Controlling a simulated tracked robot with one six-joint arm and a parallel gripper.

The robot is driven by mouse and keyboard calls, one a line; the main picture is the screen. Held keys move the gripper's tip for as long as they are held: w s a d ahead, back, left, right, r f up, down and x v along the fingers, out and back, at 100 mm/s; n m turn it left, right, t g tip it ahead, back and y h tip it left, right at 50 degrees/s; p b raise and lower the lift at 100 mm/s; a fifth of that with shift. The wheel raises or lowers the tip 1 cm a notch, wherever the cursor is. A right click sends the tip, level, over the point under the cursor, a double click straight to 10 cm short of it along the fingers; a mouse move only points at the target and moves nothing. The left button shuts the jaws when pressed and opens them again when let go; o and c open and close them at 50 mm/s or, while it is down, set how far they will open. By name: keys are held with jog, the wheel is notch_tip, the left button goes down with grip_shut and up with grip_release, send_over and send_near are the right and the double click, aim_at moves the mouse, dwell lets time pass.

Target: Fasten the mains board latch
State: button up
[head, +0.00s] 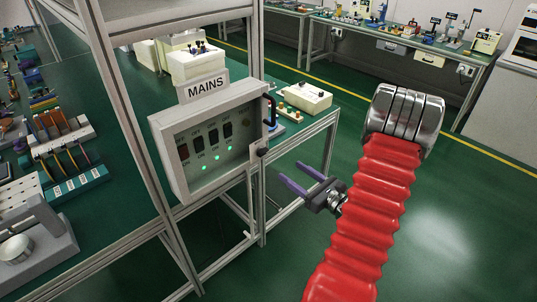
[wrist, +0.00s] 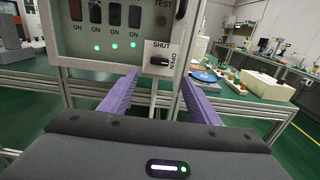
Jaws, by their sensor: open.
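The mains board (head: 160,125) is a grey box with dark switches and green lamps, mounted on an aluminium frame under a MAINS sign. Its latch is a small black knob (head: 262,150) at the lower right corner. The knob looks roughly level, pointing to the right towards OPEN. My gripper (head: 290,171) is open and empty, right of and below the latch. In the wrist view its purple fingers (wrist: 159,76) reach up on either side below the latch, apart from it.
A black handle (head: 271,110) stands out on the board's right edge, above the latch. Frame posts (head: 258,215) run below the board. A bench (head: 320,122) with a cream device (head: 307,97) stands behind. The green floor at the right is free.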

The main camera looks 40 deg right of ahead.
aim_at(265, 153)
jog(key=w, duration=1.3)
jog(key=shift+w+a, duration=0.2)
jog(key=shift+w, duration=0.1)
